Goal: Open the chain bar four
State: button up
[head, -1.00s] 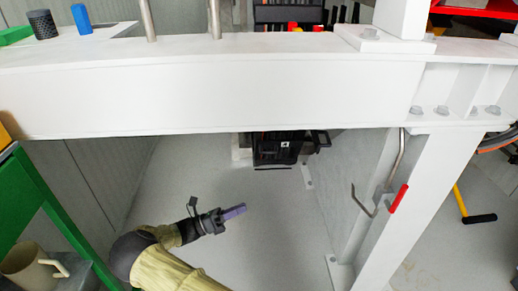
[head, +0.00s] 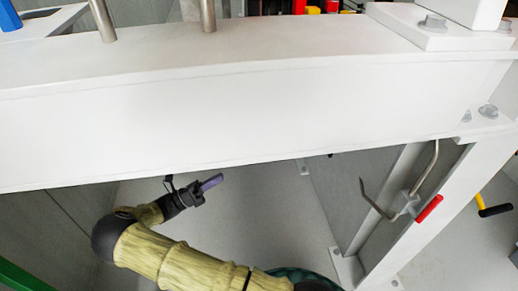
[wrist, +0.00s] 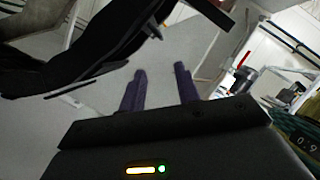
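My gripper (head: 211,182) is low under the white beam, left of the white post, with empty space around it. In the wrist view its two purple fingers (wrist: 160,72) stand apart with nothing between them, so it is open and empty. A bent metal rod with a red grip (head: 428,208) hangs at the white post (head: 455,190), to the right of my gripper and apart from it. I cannot tell whether this rod is the chain bar four; no chain or number four is readable in any view.
A thick white beam (head: 230,110) crosses the head view above my gripper. Grey floor (head: 240,225) lies open below. A yellow bar with a black end (head: 495,210) is beyond the post. A large black shape (wrist: 80,55) fills the wrist view's upper left.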

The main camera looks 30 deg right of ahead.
jog(key=b+x, duration=0.6)
jog(key=x, duration=1.1)
jog(key=shift+s+d, duration=0.1)
jog(key=shift+d, duration=0.1)
jog(key=shift+r, duration=0.1)
grip_shut()
